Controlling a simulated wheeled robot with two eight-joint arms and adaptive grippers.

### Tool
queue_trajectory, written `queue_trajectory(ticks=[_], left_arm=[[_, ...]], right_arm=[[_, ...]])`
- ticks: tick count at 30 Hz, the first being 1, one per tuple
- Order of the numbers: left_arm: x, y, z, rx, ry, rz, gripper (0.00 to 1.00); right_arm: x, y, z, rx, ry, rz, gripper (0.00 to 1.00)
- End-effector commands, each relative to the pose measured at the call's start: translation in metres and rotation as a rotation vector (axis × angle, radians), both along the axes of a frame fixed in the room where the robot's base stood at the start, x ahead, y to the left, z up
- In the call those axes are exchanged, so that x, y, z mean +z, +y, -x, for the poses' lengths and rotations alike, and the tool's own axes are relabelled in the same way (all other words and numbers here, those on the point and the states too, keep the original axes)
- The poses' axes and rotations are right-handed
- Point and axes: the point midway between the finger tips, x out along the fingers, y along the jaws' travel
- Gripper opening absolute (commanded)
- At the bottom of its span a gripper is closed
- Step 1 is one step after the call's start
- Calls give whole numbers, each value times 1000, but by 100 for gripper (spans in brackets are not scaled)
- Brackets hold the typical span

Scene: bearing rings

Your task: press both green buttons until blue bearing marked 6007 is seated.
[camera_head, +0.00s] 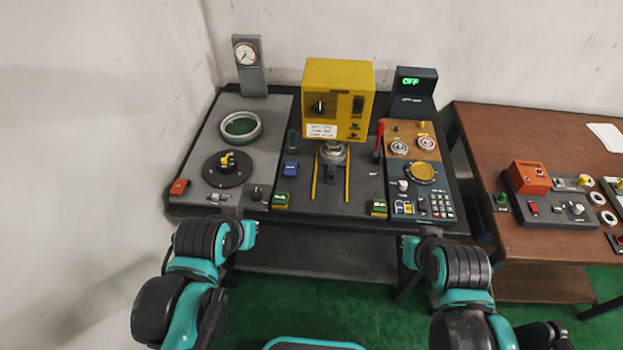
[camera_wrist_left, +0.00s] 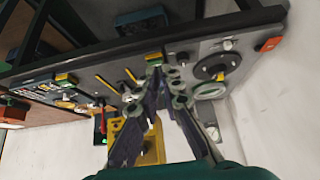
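Two green buttons on yellow housings stand at the bench's front edge in the head view: the left green button (camera_head: 281,199) and the right green button (camera_head: 378,206). They also show in the left wrist view. The yellow press (camera_head: 338,88) stands at the back middle, with a grey round fixture (camera_head: 333,152) below it. No blue bearing or 6007 mark can be made out. My left gripper (camera_wrist_left: 165,85) shows in the left wrist view with nothing visible in it; its fingertips overlap the background, so its opening is unclear. My right gripper cannot be made out.
The bench also holds a gauge (camera_head: 246,54), a large ring (camera_head: 240,127), a black dial (camera_head: 227,168), a red-handled lever (camera_head: 380,139) and a display reading OFF (camera_head: 413,88). A brown table (camera_head: 530,230) with other controls stands at right.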

Motion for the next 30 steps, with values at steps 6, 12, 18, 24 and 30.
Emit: queue_trajectory(ticks=[6,12,18,24,30], left_arm=[[24,-5,-48,-2,80,3,0],[20,-12,-102,-4,174,5,0],[-7,-20,-151,-2,265,3,0],[-41,-25,-179,-2,332,0,0],[-59,-28,-187,0,356,-1,0]], right_arm=[[27,0,0,0,0,0,0],[50,0,0,0,0,0,0],[72,0,0,0,0,0,0],[86,0,0,0,0,0,0],[87,0,0,0,0,0,0]])
